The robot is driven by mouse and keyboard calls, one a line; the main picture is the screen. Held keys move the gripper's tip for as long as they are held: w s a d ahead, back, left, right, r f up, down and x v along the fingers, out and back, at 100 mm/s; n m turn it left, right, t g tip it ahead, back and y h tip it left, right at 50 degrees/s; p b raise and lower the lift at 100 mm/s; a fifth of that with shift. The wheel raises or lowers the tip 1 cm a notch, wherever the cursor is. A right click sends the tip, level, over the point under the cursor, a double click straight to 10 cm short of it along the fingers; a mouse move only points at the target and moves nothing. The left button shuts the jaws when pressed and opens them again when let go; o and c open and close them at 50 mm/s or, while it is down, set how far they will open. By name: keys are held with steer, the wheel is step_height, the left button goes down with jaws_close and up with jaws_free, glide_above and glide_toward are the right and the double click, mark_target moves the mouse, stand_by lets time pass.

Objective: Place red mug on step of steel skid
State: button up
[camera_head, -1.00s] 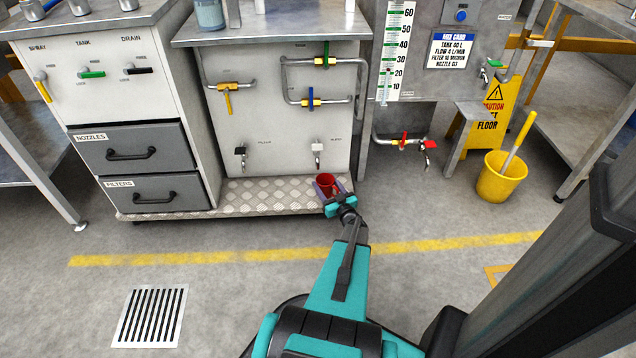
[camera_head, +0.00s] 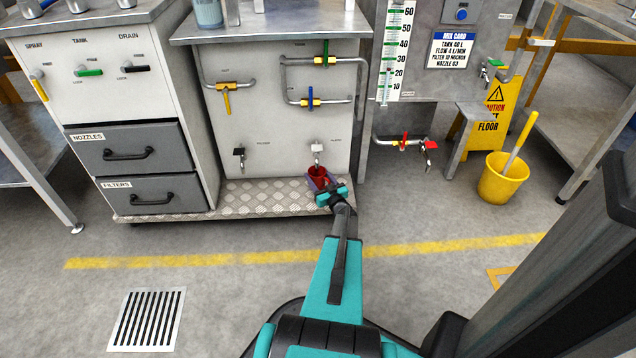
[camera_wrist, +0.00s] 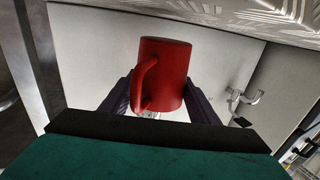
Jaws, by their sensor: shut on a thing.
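The red mug (camera_head: 318,174) is held at the right end of the steel skid's diamond-plate step (camera_head: 260,196). In the wrist view the red mug (camera_wrist: 163,76) sits between the two dark fingers, with its handle towards the left. My gripper (camera_head: 323,184) is shut on the mug, with a finger on each side; it also shows in the wrist view (camera_wrist: 160,98). The mug is just below the white-handled tap (camera_head: 317,152) on the panel. I cannot tell whether the mug's base touches the step.
A black-handled tap (camera_head: 239,154) sticks out of the panel further left. Grey drawers (camera_head: 135,148) stand left of the step. A yellow bucket (camera_head: 500,180) and a caution sign (camera_head: 490,112) stand on the right. The floor before the step is clear.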

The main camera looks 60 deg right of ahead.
mark_target(321, 185)
steer(key=shift+f+b, duration=0.6)
steer(key=shift+f, duration=0.8)
steer(key=shift+f, duration=0.15)
steer(key=o, duration=1.1)
steer(key=shift+r, duration=0.2)
steer(key=shift+s+a, duration=0.1)
steer(key=shift+s, duration=0.1)
steer(key=p+v, duration=0.3)
steer(key=v, duration=0.8)
steer(key=shift+s+a, duration=0.15)
steer(key=shift+s, duration=0.1)
